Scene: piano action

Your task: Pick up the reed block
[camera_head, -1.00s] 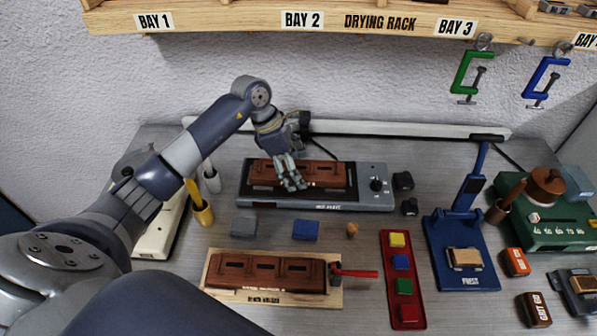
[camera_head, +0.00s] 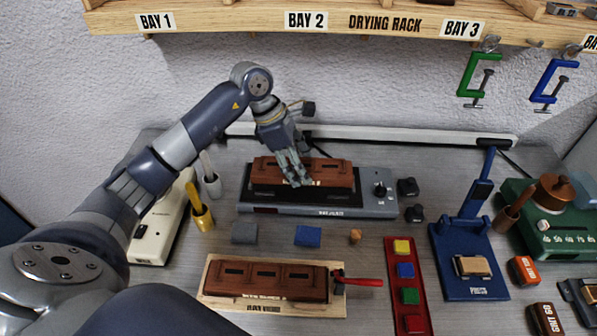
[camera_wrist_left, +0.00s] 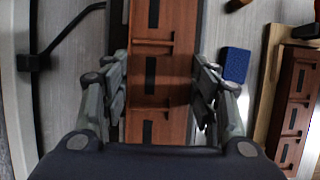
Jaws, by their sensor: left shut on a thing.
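The brown wooden reed block (camera_head: 330,173), with dark slots along its top, is just above the dark surface of the grey hot plate (camera_head: 350,203). My left gripper (camera_head: 298,181) reaches down over it from behind and is shut on the block. In the left wrist view the reed block (camera_wrist_left: 178,60) runs lengthwise between the two fingers of my left gripper (camera_wrist_left: 160,98), which press its long sides. A similar brown block (camera_head: 265,278) sits in a pale wooden jig (camera_head: 212,290) in front. My right gripper is not in view.
A grey block (camera_head: 244,233), a blue block (camera_head: 308,236) and a small wooden knob (camera_head: 355,236) lie before the hot plate. A red tray (camera_head: 412,326) and blue press (camera_head: 480,292) stand right. The drying rack (camera_head: 225,19) hangs above.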

